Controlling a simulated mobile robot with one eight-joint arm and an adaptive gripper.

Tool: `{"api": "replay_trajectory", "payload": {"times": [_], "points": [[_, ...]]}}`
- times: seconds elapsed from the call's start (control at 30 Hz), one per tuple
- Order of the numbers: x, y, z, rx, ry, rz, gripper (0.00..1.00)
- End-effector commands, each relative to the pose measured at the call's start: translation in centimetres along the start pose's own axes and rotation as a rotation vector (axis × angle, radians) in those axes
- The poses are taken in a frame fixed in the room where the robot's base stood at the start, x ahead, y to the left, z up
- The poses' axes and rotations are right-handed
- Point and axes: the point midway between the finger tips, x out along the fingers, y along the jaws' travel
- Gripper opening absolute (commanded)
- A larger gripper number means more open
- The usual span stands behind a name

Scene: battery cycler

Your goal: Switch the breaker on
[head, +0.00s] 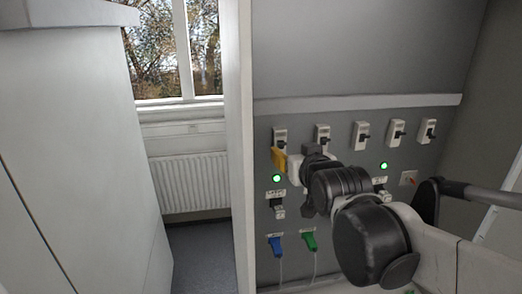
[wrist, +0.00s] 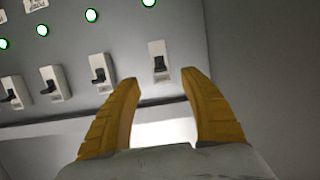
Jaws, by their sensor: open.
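A row of several white breakers with dark levers runs along the grey panel in the head view. The leftmost breaker (head: 280,136) is just above my gripper (head: 279,157), whose yellow fingers partly cover its lower end. In the wrist view, where the panel appears turned over, a breaker (wrist: 158,66) with a dark lever sits just beyond and between the two fingertips. My gripper (wrist: 162,78) is open and empty there, and I see no contact with the lever. Which breaker the task means is not marked in these views.
More breakers (head: 361,134) continue to the right. Green lamps (head: 277,178) glow below the row. A blue plug (head: 275,245) and a green plug (head: 310,241) with cables are lower down. A light ledge (head: 360,102) runs above the breakers. A white post (head: 243,150) stands at the left.

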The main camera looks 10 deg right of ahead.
Motion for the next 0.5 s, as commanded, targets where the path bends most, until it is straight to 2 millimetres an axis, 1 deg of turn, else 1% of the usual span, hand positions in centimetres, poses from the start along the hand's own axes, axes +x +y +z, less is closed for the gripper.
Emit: {"api": "replay_trajectory", "payload": {"times": [0.03, 0.1, 0.2, 0.33, 0.5], "points": [[-0.9, 0.0, 0.0, 0.000, 0.000, 0.000, 0.52], [-1.9, 0.0, 0.0, 0.000, 0.000, 0.000, 0.52], [-3.0, 0.0, 0.0, 0.000, 0.000, 0.000, 0.52], [-3.8, 0.0, 0.0, 0.000, 0.000, 0.000, 0.52], [-4.1, 0.0, 0.0, 0.000, 0.000, 0.000, 0.52]]}}
